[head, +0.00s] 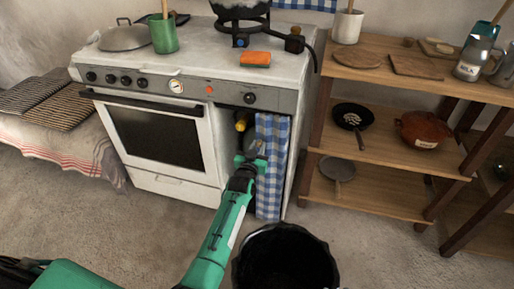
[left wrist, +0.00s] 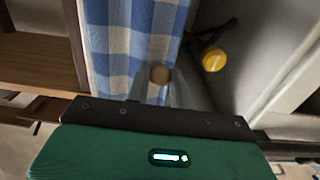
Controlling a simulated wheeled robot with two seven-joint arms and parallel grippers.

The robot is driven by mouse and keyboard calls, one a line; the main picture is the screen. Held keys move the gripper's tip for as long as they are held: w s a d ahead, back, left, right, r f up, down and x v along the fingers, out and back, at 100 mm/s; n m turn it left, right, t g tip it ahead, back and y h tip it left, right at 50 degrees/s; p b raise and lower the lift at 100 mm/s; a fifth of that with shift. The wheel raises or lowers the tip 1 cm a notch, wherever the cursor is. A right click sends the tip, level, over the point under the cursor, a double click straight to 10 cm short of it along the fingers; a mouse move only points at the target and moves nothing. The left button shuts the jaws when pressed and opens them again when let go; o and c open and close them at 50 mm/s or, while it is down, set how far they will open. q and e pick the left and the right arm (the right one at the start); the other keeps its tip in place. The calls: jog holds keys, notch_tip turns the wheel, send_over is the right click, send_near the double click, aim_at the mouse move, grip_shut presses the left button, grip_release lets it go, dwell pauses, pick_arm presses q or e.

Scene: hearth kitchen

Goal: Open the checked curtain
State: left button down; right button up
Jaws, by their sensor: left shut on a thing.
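The blue-and-white checked curtain (head: 271,180) hangs at the right end of the stove front, below the control panel. It covers the right part of an opening there; the left part is uncovered and dark. My left gripper (head: 256,147) is at the curtain's left edge. In the left wrist view the curtain (left wrist: 118,45) hangs left of the fingertips, and a round brown knob (left wrist: 159,74) shows between them. The gripper is shut on this knob, which sits at the curtain's edge. My right gripper is in neither view.
A yellow-ended object (head: 241,123) shows inside the opening. A black bucket (head: 240,262) stands on the floor in front, close to my left arm. The wooden shelf (head: 385,190) with pans is to the right. The white oven (head: 160,185) is to the left.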

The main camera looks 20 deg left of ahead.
pick_arm(q)
jog(key=c, duration=1.2)
grip_release()
jog(key=s+p, duration=0.2)
jog(key=s, duration=1.1)
jog(key=shift+s+d+p, duration=0.4)
jog(key=shift+d, duration=0.05)
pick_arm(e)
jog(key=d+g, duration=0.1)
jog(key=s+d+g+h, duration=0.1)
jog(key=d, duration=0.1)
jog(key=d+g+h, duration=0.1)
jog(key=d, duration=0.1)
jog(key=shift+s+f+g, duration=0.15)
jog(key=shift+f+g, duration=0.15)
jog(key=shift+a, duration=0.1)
